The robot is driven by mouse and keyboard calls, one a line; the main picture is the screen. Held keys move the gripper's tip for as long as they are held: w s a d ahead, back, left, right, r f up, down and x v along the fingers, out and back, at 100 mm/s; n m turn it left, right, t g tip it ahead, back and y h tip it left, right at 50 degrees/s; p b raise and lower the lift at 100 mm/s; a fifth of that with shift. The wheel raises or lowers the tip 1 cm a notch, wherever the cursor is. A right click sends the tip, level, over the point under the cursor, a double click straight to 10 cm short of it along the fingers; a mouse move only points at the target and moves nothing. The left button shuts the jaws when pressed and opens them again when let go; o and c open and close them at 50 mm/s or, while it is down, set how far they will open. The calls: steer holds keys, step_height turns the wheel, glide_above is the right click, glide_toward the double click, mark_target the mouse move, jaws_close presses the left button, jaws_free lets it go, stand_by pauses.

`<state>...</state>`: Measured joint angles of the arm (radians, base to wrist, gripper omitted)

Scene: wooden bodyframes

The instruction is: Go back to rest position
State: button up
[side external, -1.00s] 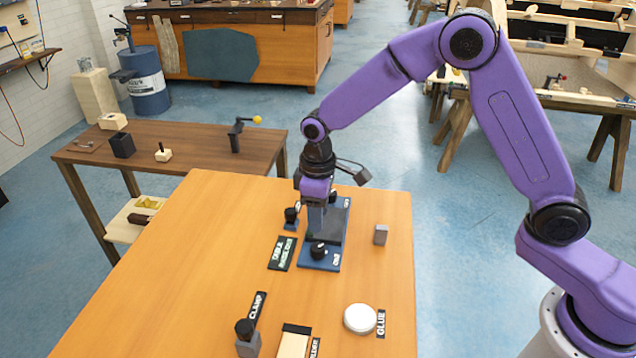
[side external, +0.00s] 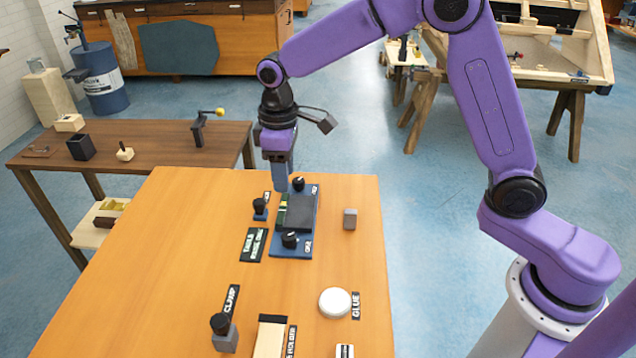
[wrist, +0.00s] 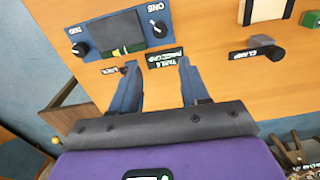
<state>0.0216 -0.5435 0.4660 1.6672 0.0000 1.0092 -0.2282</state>
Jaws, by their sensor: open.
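My gripper (side external: 281,178) is just above the far left side of the blue panel (side external: 277,245) on the orange table. In the wrist view, my gripper (wrist: 156,72) has its two blue fingers spread apart with nothing between them. The blue panel (wrist: 95,52) carries a dark screen block with a green and yellow strip and a black knob at each end. A label plate (wrist: 165,60) lies beyond the gap between the fingers. A small black-topped piece (side external: 260,208) stands left of the panel.
A grey block (side external: 350,219) stands right of the panel. A white round glue tin (side external: 335,302), a clamp piece (side external: 224,335) and a wooden holder (side external: 270,338) stand at the near edge. A brown side table (side external: 165,150) stands at the left. The orange table's left half (side external: 150,260) is clear.

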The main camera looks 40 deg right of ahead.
steer(key=s+d+n, duration=0.1)
steer(key=s+d, duration=0.3)
steer(key=s, duration=0.6)
steer(key=s+d+r+n, duration=0.1)
steer(key=s+d, duration=0.4)
steer(key=s, duration=0.6)
steer(key=s+d+r+n, duration=0.1)
steer(key=s+d, duration=0.4)
steer(key=s, duration=0.5)
steer(key=shift+s+n, duration=0.2)
steer(key=shift+n, duration=0.3)
steer(key=shift+r, duration=0.15)
stand_by(1.2)
steer(key=n, duration=0.2)
glide_above(288, 236)
step_height(288, 236, down, 2)
step_height(288, 236, down, 17)
steer(key=shift+f, duration=0.1)
steer(key=c, duration=0.8)
